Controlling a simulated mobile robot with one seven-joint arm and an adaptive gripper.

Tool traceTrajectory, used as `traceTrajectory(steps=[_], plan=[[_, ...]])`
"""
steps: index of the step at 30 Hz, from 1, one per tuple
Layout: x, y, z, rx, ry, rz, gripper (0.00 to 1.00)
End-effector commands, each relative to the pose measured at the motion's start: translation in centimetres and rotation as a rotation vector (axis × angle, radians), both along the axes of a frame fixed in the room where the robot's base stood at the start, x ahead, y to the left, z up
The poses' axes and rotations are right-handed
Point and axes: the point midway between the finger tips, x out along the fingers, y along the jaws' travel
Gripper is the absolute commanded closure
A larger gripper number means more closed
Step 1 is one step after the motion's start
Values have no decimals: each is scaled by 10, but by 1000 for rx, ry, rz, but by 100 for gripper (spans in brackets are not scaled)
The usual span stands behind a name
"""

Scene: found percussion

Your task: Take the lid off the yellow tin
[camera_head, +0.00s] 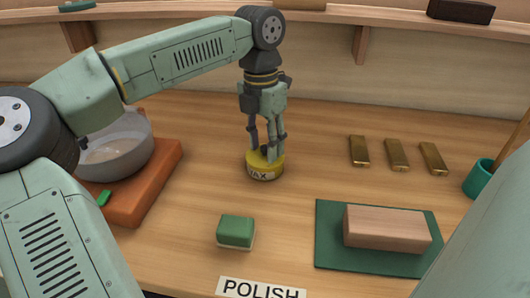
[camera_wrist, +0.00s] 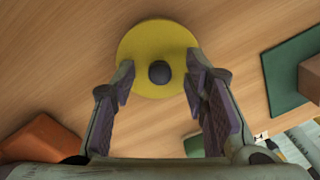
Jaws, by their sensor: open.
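The yellow tin (camera_head: 264,173) stands upright on the wooden table, with dark lettering on its side that reads partly as "AX". Its round yellow lid (camera_wrist: 156,38) shows from above in the wrist view, with a dark round knob (camera_wrist: 159,72) at its middle. My gripper (camera_head: 268,155) points down right above the tin. In the wrist view my gripper (camera_wrist: 160,85) is open, its fingers to the left and right of the knob with a gap on each side. I cannot tell whether the fingertips touch the lid.
A grey bowl (camera_head: 117,155) sits on an orange board (camera_head: 160,178) at left. A green block (camera_head: 236,231) is in front, near a "POLISH" label (camera_head: 262,289). A wooden block (camera_head: 386,229) lies on a green mat (camera_head: 330,225). Brass bars (camera_head: 397,155) and a teal cup (camera_head: 479,180) are at right.

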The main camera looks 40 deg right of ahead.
Motion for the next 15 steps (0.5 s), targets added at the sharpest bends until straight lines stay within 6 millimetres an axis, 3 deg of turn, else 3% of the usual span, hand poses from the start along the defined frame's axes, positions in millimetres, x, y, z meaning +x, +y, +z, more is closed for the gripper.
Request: traceTrajectory(steps=[4, 15], plan=[[0, 0, 0, 0, 0, 1, 60], [0, 0, 0, 0, 0, 1, 85]])
